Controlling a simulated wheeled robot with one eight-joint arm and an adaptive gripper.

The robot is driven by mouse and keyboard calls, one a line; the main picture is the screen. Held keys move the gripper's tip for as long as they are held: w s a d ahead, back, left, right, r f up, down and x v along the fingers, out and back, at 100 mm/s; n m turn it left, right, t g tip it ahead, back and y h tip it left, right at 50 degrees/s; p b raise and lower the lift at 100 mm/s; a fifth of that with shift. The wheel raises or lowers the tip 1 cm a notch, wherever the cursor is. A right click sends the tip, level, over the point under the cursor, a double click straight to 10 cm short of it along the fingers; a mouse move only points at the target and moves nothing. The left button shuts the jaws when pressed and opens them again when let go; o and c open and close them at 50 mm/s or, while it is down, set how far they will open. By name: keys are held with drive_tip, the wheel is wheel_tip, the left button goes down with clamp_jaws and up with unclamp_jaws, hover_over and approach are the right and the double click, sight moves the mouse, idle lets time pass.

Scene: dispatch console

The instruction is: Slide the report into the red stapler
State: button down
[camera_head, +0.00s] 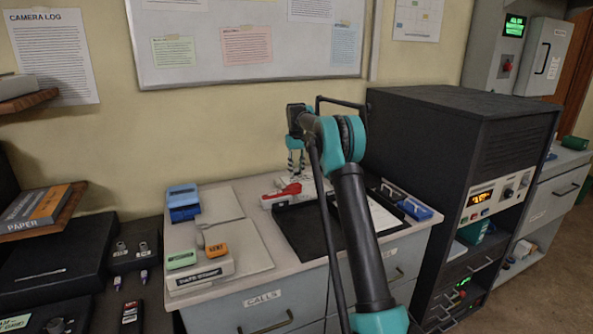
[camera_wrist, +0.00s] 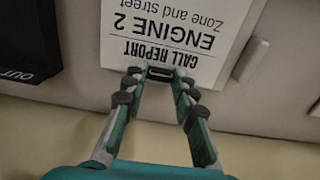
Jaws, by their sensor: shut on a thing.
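The red stapler (camera_head: 288,192) lies on the pale desk below the whiteboard, with a light base under its red top. My gripper (camera_head: 297,165) is just behind and above it, pointing down. In the wrist view my gripper (camera_wrist: 160,73) is shut on a small black clip or tab at the edge of the white call report (camera_wrist: 185,30). The report's print reads "CALL REPORT, ENGINE 2" and appears upside down. Its far part runs out of the wrist view. In the head view my arm hides much of that area, and I cannot tell whether the report touches the stapler.
A black tray marked OUT (camera_wrist: 28,45) is beside the report. A tall black cabinet (camera_head: 420,150) stands right of the arm. The wall is close behind the desk.

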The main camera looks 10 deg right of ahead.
drive_tip(key=shift+a, duration=0.2)
drive_tip(key=shift+s+a, duration=0.15)
drive_tip(key=shift+a, duration=0.15)
drive_tip(key=shift+s+a+f, duration=0.1)
drive_tip(key=shift+s+a, duration=0.1)
drive_tip(key=shift+a, duration=0.4)
idle(1.1)
drive_tip(key=c, duration=0.6)
unclamp_jaws()
drive_tip(key=shift+r, duration=3.55)
